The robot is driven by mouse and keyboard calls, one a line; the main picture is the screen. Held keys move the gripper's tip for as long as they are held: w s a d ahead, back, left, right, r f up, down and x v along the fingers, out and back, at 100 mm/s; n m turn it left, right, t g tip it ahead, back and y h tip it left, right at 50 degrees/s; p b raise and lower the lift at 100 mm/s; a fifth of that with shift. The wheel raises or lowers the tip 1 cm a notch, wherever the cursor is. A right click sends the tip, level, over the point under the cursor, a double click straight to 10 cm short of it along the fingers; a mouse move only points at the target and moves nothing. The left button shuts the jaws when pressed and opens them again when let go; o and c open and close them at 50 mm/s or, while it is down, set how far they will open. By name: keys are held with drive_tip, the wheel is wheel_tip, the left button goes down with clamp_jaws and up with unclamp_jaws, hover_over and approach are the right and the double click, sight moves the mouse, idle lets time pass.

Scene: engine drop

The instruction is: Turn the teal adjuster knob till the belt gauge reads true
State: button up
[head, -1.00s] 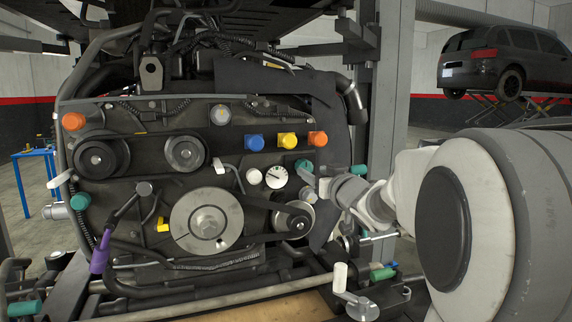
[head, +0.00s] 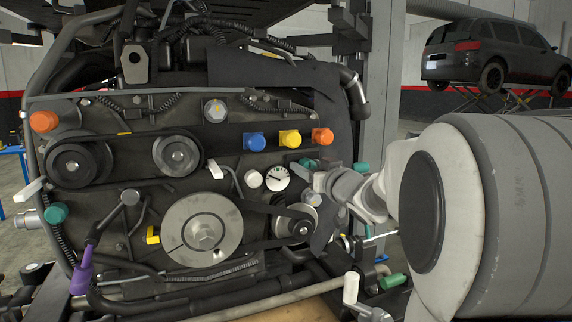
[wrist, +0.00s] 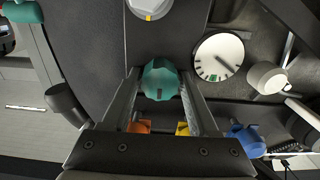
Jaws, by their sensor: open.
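The teal adjuster knob (wrist: 160,80) sits between the two open fingers of my gripper (wrist: 160,88) in the wrist view. A narrow gap seems to show on each side, though I cannot be sure neither finger touches. In the head view the knob (head: 307,163) is partly hidden behind my gripper (head: 316,178). The round white belt gauge (wrist: 218,57) is beside the knob. Its dark needle points to the lower right in the wrist view, apart from a small green mark at the bottom of the dial. The gauge (head: 277,177) also shows in the head view.
Blue (head: 254,141), yellow (head: 290,138) and orange (head: 322,136) caps stand in a row above the knob. A white cap (head: 253,179) is left of the gauge. A large pulley (head: 203,228) and belts lie below.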

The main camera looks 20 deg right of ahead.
drive_tip(key=shift+w, duration=0.3)
clamp_jaws()
idle(0.3)
